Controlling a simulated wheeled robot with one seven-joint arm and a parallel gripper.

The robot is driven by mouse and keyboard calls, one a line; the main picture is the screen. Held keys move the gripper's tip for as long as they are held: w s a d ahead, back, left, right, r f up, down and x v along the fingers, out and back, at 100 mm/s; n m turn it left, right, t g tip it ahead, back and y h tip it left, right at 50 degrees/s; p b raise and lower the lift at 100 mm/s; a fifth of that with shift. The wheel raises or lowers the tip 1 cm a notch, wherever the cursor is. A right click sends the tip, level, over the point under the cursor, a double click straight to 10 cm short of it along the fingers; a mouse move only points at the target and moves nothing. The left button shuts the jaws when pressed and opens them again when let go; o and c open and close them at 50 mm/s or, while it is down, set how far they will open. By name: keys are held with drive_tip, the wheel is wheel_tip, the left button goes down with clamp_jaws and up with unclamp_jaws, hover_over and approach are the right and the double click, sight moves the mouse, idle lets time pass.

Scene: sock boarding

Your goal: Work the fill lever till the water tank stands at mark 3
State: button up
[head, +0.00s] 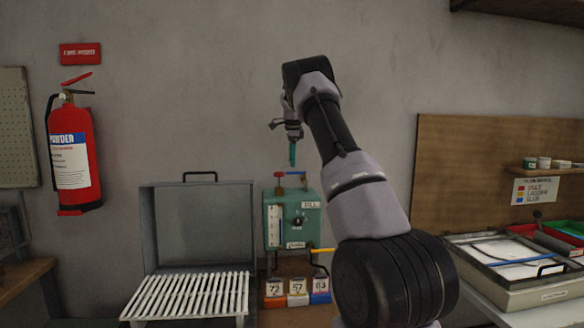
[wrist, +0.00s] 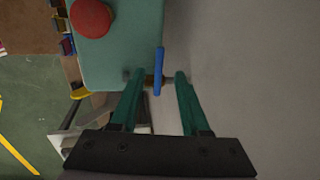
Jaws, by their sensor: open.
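The teal tank unit (head: 307,231) stands against the wall, with a FILL label (head: 311,205) at its upper right. A pale upright gauge (head: 274,228) is on its front left; its level and marks are too small to read. My gripper (head: 292,163) points down above the unit's top. In the wrist view my gripper (wrist: 159,75) is open, with a blue lever (wrist: 158,70) between its teal fingertips, apparently apart from both. The lever sits on a short stem beside the unit's edge. A red round knob (wrist: 91,17) is on the unit's top.
A yellow handle (head: 322,251) sticks out at the unit's lower right. Numbered boxes (head: 297,287) stand below it. An open grey case with a white slatted rack (head: 190,295) is at left. The wall is close behind the unit.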

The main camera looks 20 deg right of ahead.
wheel_tip(320, 180, up, 7)
drive_tip(key=s, duration=0.1)
drive_tip(key=shift+s+a, duration=0.15)
drive_tip(key=shift+a, duration=0.05)
drive_tip(key=s+a+r+n+t+y, duration=0.1)
drive_tip(key=s+a+r+n, duration=0.25)
drive_tip(key=s, duration=0.45)
drive_tip(key=s+a+r+n+t, duration=0.15)
drive_tip(key=s+a+r, duration=0.25)
drive_tip(key=s, duration=0.4)
drive_tip(key=s+a+r+n+y, duration=0.1)
drive_tip(key=s+a+r+n, duration=0.3)
drive_tip(key=s, duration=0.4)
drive_tip(key=s+a+f+n, duration=0.2)
drive_tip(key=s+a+f, duration=0.1)
drive_tip(key=s, duration=0.4)
drive_tip(key=s+a+f+n+t, duration=0.1)
drive_tip(key=s+a+f+n, duration=0.2)
drive_tip(key=s, duration=0.5)
drive_tip(key=s+a+f+n+t, duration=0.1)
drive_tip(key=s+a+f+n, duration=0.2)
drive_tip(key=s, duration=0.5)
drive_tip(key=shift+a+f+y, duration=0.15)
drive_tip(key=shift+f+y, duration=0.15)
drive_tip(key=shift+f, duration=0.05)
drive_tip(key=shift+t, duration=0.25)
